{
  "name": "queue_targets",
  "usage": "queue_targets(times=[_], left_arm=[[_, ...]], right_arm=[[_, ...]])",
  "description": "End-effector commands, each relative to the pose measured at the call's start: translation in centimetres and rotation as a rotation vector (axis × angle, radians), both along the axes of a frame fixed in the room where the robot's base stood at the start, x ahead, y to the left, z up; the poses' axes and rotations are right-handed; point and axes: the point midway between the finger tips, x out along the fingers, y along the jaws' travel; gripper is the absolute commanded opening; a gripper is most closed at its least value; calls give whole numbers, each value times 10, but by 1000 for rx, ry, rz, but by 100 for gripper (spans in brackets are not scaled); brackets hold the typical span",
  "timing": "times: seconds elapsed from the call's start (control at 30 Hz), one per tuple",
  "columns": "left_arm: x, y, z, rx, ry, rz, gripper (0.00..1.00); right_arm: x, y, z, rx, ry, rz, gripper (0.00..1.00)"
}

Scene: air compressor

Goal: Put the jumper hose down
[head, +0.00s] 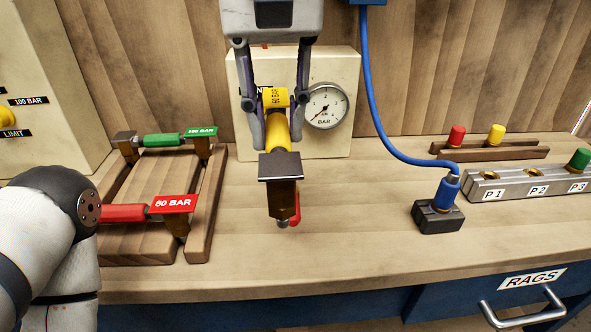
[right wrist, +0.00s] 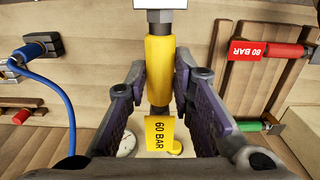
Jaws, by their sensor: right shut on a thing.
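The jumper hose (head: 278,132) is yellow with a yellow 60 BAR tag (head: 275,97). My right gripper (head: 277,138) is shut on it, with one finger on each side, and holds it in front of the gauge panel. A dark block (head: 280,166), a brown part and a small red piece (head: 296,209) show at its near end over the bench. I cannot tell whether that end touches the bench. In the right wrist view the yellow hose (right wrist: 159,68) runs between the two fingers (right wrist: 160,110), with its tag towards the camera. My left gripper is not in view.
A wooden rack (head: 160,252) at left holds a red 80 BAR hose (head: 124,212) and a green hose (head: 162,140). A pressure gauge (head: 326,106) stands behind. A blue hose (head: 372,90) ends in a dark block (head: 437,216) at right. Bare bench (head: 350,220) lies between.

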Motion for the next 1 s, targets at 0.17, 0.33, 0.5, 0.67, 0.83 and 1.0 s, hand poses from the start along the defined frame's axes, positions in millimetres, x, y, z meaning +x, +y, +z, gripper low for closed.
queue_targets(times=[0.17,0.33,0.5,0.67,0.83,1.0], left_arm=[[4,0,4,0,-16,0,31],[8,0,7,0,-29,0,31],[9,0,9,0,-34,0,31],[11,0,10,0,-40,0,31],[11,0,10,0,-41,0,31],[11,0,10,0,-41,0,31]], right_arm=[[16,-54,-22,2,-2,-7,0],[30,-96,-56,1,1,-4,0],[37,-114,-81,2,-2,-3,0],[40,-125,-107,0,0,-1,0],[41,-125,-125,0,-4,-2,0],[41,-124,-125,1,-4,-2,0]])
